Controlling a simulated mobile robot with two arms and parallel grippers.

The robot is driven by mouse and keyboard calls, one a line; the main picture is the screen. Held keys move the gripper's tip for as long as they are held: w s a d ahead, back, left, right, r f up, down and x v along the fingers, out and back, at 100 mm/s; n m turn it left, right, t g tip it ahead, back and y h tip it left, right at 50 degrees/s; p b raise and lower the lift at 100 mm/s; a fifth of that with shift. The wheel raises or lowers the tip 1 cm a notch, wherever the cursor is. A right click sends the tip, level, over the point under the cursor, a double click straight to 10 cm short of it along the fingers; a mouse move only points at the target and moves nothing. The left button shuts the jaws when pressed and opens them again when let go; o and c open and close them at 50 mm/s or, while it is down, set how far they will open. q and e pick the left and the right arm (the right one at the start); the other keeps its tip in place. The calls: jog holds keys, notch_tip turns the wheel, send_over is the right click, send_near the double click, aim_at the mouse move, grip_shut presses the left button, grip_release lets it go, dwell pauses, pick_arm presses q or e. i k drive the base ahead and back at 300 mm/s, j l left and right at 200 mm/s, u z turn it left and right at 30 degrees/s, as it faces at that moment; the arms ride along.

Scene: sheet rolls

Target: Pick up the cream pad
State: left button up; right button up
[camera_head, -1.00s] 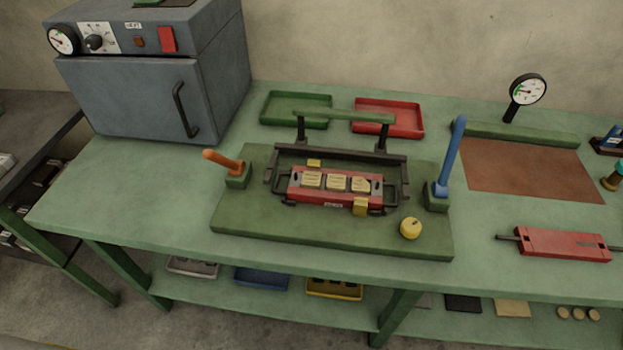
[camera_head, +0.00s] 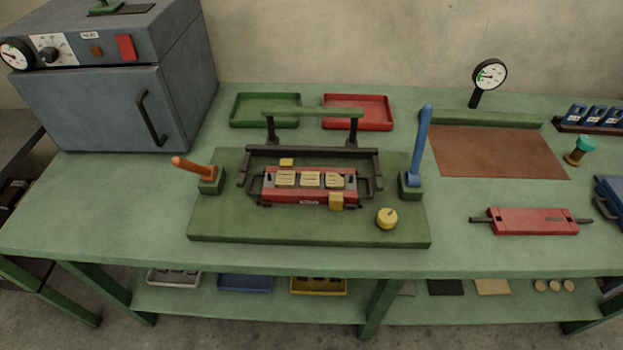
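A flat cream pad (camera_head: 492,287) lies on the lower shelf under the bench, right of the middle leg. A black pad (camera_head: 446,287) lies just left of it, and a grey pad (camera_head: 407,288) is partly hidden beside the leg. Several small round tan discs (camera_head: 554,286) lie to its right. The bench top's front edge is above the pads in the picture. Neither of my grippers is in view.
Blue (camera_head: 245,284) and yellow (camera_head: 319,287) trays sit on the lower shelf. The bench leg (camera_head: 380,307) stands left of the pads.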

aim_at(334, 181)
jog(key=k+l+u, duration=0.1)
jog(key=l+u, duration=0.25)
jog(key=k+l+u, duration=0.15)
jog(key=l+u, duration=0.2)
jog(key=l, duration=0.15)
jog(key=k+l+u, duration=0.35)
jog(key=i+l, duration=0.05)
jog(key=i, duration=0.05)
